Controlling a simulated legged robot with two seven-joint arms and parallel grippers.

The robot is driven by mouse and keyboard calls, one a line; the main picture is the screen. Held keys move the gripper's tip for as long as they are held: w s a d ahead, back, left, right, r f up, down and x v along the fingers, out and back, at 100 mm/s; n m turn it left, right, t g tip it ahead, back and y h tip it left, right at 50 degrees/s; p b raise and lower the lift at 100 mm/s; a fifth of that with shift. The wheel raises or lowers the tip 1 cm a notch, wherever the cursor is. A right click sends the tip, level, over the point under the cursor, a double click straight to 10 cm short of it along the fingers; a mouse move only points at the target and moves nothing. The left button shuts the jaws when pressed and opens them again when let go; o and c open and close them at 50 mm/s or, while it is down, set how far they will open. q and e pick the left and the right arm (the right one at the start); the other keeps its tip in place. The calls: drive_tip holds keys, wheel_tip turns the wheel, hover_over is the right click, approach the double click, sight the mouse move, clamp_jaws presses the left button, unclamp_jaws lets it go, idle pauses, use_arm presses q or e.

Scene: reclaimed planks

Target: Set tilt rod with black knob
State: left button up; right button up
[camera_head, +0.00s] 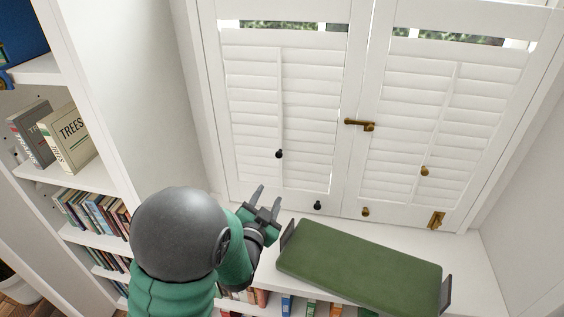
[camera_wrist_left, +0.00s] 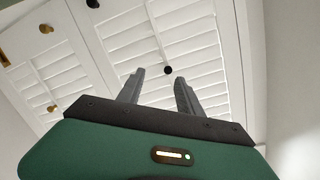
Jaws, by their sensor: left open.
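The tilt rod (camera_head: 281,95) is a thin white vertical bar on the louvers of the left shutter panel. Its black knob (camera_head: 279,154) is at the rod's lower end. In the left wrist view the black knob (camera_wrist_left: 168,70) appears between the fingertips, beyond them. My left gripper (camera_head: 267,198) is open and empty, below and slightly left of the knob in the head view, apart from it. The left gripper's fingers also show in the left wrist view (camera_wrist_left: 160,77). The louvers (camera_head: 250,110) look nearly closed. My right gripper is not in view.
A second black knob (camera_head: 318,204) sits on the left panel's bottom rail. A green cushioned seat (camera_head: 360,265) lies below. Bookshelves (camera_head: 75,180) stand left.

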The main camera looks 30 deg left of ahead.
sight(278, 156)
use_arm(q)
drive_tip(key=shift+m+t+y, duration=0.3)
drive_tip(key=shift+t+y, duration=0.1)
drive_tip(key=shift+t, duration=0.3)
drive_tip(key=x, duration=0.5)
drive_tip(key=r+x, duration=0.1)
drive_tip(key=x, duration=0.5)
drive_tip(key=r+x, duration=0.1)
drive_tip(key=x, duration=0.5)
drive_tip(key=shift+a, duration=0.35)
drive_tip(key=shift+c, duration=0.4)
clamp_jaws()
